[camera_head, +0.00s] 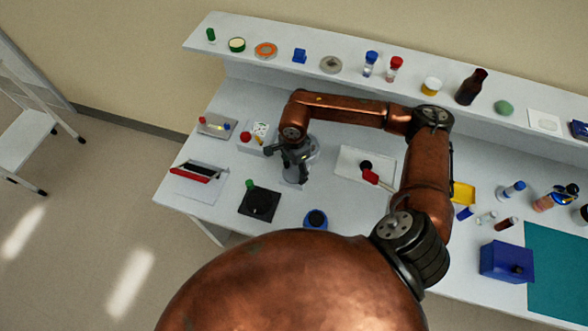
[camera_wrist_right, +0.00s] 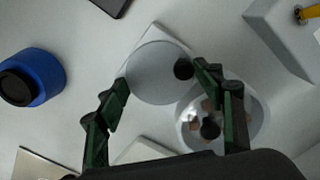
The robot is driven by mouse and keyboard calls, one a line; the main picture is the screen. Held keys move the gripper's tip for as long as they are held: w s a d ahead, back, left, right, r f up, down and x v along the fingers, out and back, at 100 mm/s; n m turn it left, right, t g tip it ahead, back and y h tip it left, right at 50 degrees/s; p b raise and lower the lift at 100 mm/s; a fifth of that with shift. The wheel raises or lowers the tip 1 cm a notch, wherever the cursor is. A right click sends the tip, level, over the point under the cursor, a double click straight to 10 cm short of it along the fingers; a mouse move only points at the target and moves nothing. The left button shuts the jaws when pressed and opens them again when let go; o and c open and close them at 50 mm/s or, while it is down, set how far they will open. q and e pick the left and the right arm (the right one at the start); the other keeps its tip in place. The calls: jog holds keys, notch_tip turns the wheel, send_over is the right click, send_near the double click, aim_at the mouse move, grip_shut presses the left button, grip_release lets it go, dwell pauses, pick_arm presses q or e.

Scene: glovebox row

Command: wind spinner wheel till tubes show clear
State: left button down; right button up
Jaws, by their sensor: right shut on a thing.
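The spinner's wheel is a flat grey disc (camera_wrist_right: 155,75) with a black knob (camera_wrist_right: 183,69) near its rim in the wrist view. Beside it is a clear round bowl (camera_wrist_right: 257,118) with brownish pieces around a dark hub; whether the tubes look clear is too small to tell. In the head view the spinner's bowl (camera_head: 314,147) is mostly hidden behind my right gripper (camera_head: 297,180). In the wrist view my right gripper (camera_wrist_right: 160,82) has one finger on each side of the wheel and is shut on it. My left gripper is not in view.
A blue pot (camera_head: 316,219), a black plate (camera_head: 259,203) and a red-edged case (camera_head: 195,172) stand near the front edge. A white tray (camera_head: 350,174) lies right of the spinner. Bottles and jars line the back shelf (camera_head: 215,52).

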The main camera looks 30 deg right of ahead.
aim_at(294, 172)
jog(key=shift+m, duration=0.4)
jog(key=o, duration=1.2)
jog(key=shift+c, duration=0.2)
jog(key=shift+r, duration=0.1)
notch_tip(294, 172, up, 12)
